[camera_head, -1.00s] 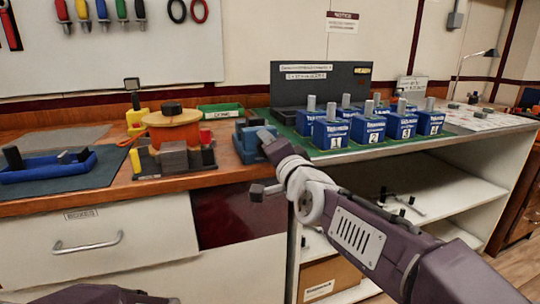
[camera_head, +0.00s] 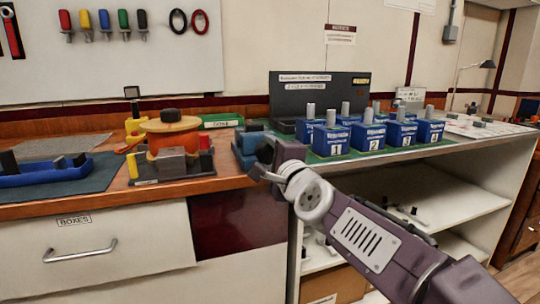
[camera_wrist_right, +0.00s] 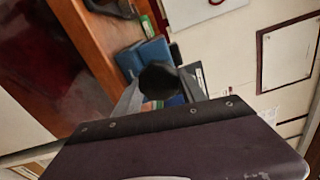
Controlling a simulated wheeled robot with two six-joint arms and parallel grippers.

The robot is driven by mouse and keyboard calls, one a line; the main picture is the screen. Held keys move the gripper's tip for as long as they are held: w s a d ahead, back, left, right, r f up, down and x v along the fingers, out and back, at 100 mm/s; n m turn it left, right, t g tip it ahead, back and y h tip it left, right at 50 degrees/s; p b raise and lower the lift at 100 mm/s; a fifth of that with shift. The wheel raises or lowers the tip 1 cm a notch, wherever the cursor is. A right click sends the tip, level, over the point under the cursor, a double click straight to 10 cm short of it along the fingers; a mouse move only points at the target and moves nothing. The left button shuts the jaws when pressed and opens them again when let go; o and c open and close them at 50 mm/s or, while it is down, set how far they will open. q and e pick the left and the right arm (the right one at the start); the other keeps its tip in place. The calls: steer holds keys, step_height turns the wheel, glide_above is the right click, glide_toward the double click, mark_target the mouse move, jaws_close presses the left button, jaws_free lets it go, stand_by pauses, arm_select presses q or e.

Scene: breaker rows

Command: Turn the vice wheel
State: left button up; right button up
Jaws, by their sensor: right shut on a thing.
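The blue vice (camera_head: 243,160) stands at the front edge of the wooden bench, partly hidden by my right gripper. My right gripper (camera_head: 260,162) is at the vice's front. In the right wrist view, a dark round vice wheel (camera_wrist_right: 158,82) sits between the two fingers (camera_wrist_right: 160,92), with the blue vice body (camera_wrist_right: 150,52) just behind it. The right gripper is shut on this wheel. The wheel itself is mostly hidden in the head view. My left gripper is not in view.
An orange spool (camera_head: 171,133) on a dark base and a blue tray (camera_head: 55,170) on a mat are to the left. Blue numbered breakers (camera_head: 330,140) stand in rows on the right bench.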

stand_by(0.4)
steer(key=o, duration=1.4)
